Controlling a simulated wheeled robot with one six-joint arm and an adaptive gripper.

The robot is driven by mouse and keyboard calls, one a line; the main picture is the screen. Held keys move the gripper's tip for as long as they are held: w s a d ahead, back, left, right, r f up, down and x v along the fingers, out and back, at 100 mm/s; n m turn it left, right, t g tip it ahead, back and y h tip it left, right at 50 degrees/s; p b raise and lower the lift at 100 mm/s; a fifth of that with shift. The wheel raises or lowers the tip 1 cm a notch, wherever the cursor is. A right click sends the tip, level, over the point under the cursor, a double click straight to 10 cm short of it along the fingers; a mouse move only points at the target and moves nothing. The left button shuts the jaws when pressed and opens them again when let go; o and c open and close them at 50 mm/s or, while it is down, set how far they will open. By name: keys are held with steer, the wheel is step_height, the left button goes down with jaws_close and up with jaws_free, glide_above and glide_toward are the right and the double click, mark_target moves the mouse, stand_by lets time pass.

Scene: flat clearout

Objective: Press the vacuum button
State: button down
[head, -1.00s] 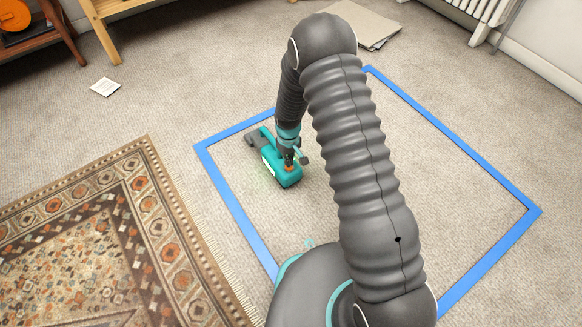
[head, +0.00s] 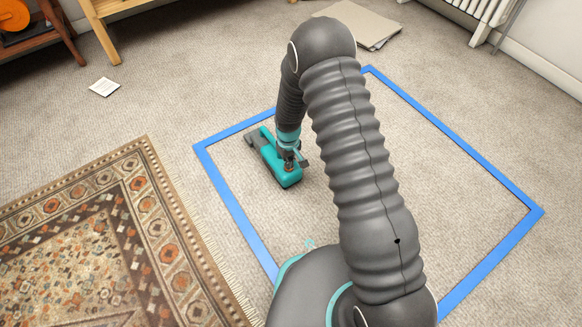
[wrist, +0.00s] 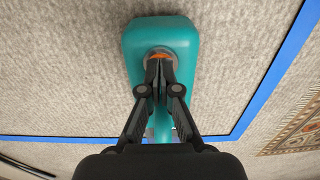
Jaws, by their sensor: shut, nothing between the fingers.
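The teal and grey vacuum (head: 287,177) lies on the carpet inside the blue frame, near its left side; it also shows in the wrist view (wrist: 184,38). Its orange button (wrist: 158,54) is mostly covered by my fingertips. My gripper (head: 289,163) points down over the vacuum's front body, with the fingers together and nothing between them. In the wrist view my gripper (wrist: 159,62) has its tips at the button; whether they touch or press it I cannot tell. My arm hides part of the scene in the head view.
A blue outline (head: 235,215) marks a floor area, mostly bare carpet. A patterned rug (head: 90,240) lies at left. A white card (head: 104,87), cardboard sheets (head: 365,28), wooden furniture (head: 100,30) and a radiator (head: 480,12) are farther back.

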steer(key=shift+r, duration=0.1)
step_height(320, 180, up, 8)
steer(key=p, duration=0.4)
stand_by(0.5)
stand_by(0.5)
